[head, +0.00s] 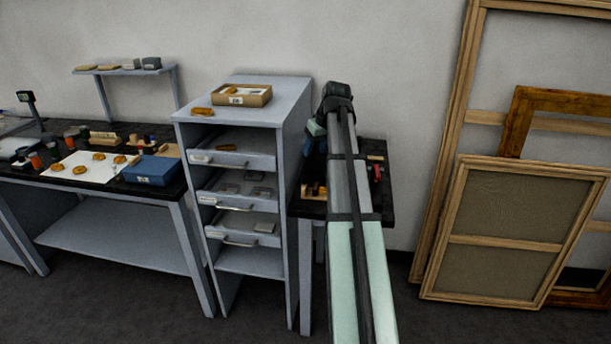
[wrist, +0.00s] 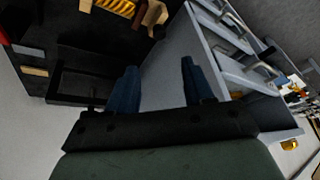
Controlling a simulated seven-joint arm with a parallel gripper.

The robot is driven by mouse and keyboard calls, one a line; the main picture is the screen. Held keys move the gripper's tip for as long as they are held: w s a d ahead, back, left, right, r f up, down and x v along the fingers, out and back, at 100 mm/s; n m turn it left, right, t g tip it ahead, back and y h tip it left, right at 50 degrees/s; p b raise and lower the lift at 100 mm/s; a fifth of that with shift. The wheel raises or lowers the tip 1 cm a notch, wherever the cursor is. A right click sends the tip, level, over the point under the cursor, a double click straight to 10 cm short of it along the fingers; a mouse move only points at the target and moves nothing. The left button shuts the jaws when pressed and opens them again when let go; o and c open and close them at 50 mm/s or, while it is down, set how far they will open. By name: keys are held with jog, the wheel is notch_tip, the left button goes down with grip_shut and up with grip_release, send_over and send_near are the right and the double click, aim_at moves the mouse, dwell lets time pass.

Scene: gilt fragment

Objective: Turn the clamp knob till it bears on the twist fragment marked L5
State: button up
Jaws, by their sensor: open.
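My gripper (wrist: 160,82) is open and empty, its two blue fingers apart beside the grey cabinet's side. In the head view it is partly hidden by my arm, above the dark bench at the right. A gold ribbed fragment (wrist: 119,7), twist-like, shows at the top edge of the wrist view, beyond the fingers, with tan wooden pieces (wrist: 151,13) beside it. Those wooden pieces also show on the bench in the head view (head: 313,190). The picture cuts them off in the wrist view. I cannot make out the clamp knob or any L5 mark.
The grey drawer cabinet (head: 295,112) stands close left of the bench, with a labelled box (head: 243,95) and a gilt piece (head: 202,111) on top. A red item (head: 378,172) lies on the bench's right. Frames (head: 517,235) lean on the wall at right.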

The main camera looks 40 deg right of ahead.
aim_at(305, 176)
jog(key=shift+n, duration=0.4)
jog(key=x, duration=1.4)
jog(key=shift+s, duration=0.1)
jog(key=shift+c, duration=0.5)
jog(key=shift+r, duration=0.1)
grip_shut()
